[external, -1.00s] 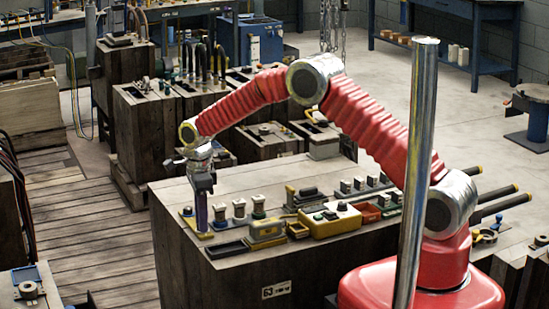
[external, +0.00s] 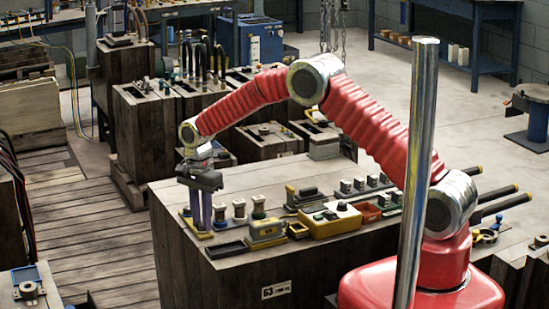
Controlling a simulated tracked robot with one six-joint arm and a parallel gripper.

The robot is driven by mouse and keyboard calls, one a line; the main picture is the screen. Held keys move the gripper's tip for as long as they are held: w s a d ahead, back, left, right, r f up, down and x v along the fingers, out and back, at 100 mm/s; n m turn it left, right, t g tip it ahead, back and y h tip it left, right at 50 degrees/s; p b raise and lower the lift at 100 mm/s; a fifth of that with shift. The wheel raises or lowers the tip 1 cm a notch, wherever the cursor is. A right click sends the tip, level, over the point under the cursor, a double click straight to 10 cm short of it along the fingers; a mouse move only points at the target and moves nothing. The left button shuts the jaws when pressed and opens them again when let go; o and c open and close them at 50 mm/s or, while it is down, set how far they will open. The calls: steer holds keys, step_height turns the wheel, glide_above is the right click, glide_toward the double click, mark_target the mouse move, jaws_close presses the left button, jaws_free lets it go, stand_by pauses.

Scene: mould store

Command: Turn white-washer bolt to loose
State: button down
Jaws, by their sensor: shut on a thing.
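My gripper (external: 198,225) points straight down at the front left corner of the wooden bench block (external: 230,268). Its two fingers stand side by side, shut on a bolt at the left end of a row. The fingers hide most of this bolt, and I cannot tell its washer colour. A yellow base (external: 205,236) shows just under the fingertips. Bolts with pale heads stand to the right: one close by (external: 220,217), a second (external: 239,211) and a third (external: 258,206). They are apart from the fingers, and their washers are too small to tell surely.
A dark tray (external: 228,249), a yellow box (external: 266,232) and a yellow control box (external: 332,220) stand along the bench front. More small fittings (external: 358,186) stand behind. A steel post (external: 416,170) rises in front of my arm. Wooden floor lies left.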

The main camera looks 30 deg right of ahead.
steer(key=n, duration=0.5)
steer(key=shift+w+n, duration=0.1)
steer(key=shift+n, duration=0.2)
steer(key=n, duration=1.1)
steer(key=shift+f+n, duration=0.1)
steer(key=shift+n, duration=0.3)
steer(key=n, duration=1)
steer(key=shift+n, duration=0.4)
steer(key=n, duration=1.1)
steer(key=shift+n, duration=0.4)
steer(key=n, duration=0.5)
steer(key=shift+s+n, duration=0.2)
steer(key=shift+n, duration=0.1)
